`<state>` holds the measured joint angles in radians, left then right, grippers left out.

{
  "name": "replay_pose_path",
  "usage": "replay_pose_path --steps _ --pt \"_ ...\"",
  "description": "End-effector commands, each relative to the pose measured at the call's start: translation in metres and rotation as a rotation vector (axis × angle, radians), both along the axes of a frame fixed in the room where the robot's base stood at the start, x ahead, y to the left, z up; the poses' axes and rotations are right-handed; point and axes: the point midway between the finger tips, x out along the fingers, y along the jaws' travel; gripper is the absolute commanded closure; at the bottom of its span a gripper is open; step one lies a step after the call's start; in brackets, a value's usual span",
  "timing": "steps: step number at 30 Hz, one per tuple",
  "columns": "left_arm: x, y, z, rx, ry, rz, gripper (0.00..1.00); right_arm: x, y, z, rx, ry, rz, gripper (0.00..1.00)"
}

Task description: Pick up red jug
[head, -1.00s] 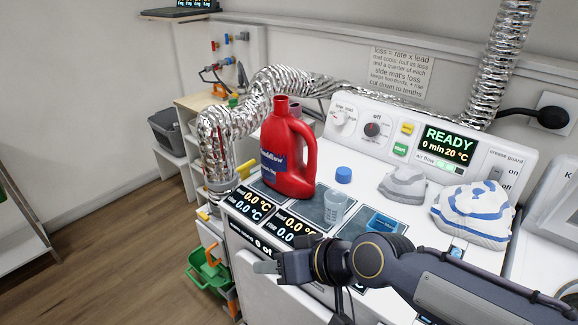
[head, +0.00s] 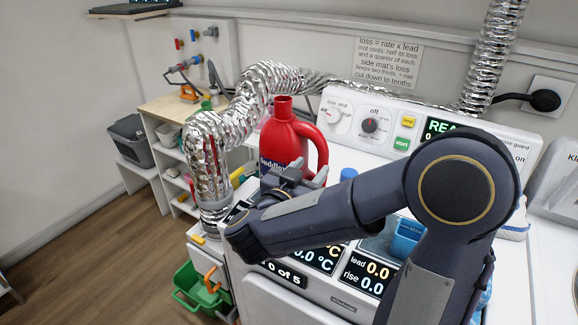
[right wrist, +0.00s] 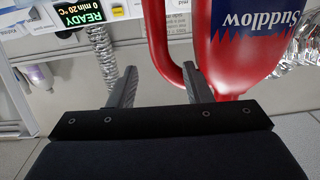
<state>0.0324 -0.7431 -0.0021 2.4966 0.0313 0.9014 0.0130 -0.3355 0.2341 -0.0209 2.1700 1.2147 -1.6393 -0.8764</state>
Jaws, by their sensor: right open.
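The red jug (head: 284,138) stands upright on the white appliance top, its lower part hidden behind my right arm. It has a blue label and a looped handle on its right side. My right gripper (head: 300,178) is open in front of the jug, near the lower end of the handle. In the right wrist view the jug (right wrist: 240,50) fills the upper right, and its handle (right wrist: 160,42) shows ahead of the gap between the two fingers (right wrist: 160,86). The right finger overlaps the handle's lower part; I cannot tell if they touch. My left gripper is not in view.
A silver foil duct (head: 209,150) stands close left of the jug and bends behind it. A control panel (head: 345,112) rises at the back. A blue cap (head: 349,174) and a blue container (head: 407,238) lie to the right. A green bin (head: 196,287) hangs at the lower left.

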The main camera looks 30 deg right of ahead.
Motion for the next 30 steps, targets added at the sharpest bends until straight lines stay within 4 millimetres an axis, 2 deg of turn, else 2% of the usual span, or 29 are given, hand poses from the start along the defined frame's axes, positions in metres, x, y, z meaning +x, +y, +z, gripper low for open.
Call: replay_pose_path --steps 8,18,27,28,30 --pt "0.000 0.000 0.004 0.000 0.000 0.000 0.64 0.008 -0.023 0.001 -0.018 0.012 -0.034 0.55" --pt "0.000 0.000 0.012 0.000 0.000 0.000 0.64 0.035 -0.061 0.001 -0.017 0.010 -0.031 0.55" --pt "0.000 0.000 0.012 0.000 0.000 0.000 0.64 0.038 -0.067 0.001 -0.018 0.010 -0.027 0.55" --pt "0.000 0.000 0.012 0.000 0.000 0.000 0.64 0.038 -0.067 0.001 -0.018 0.010 -0.027 0.56" --pt "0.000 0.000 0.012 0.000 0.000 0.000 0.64 0.038 -0.067 0.001 -0.018 0.010 -0.027 0.66"
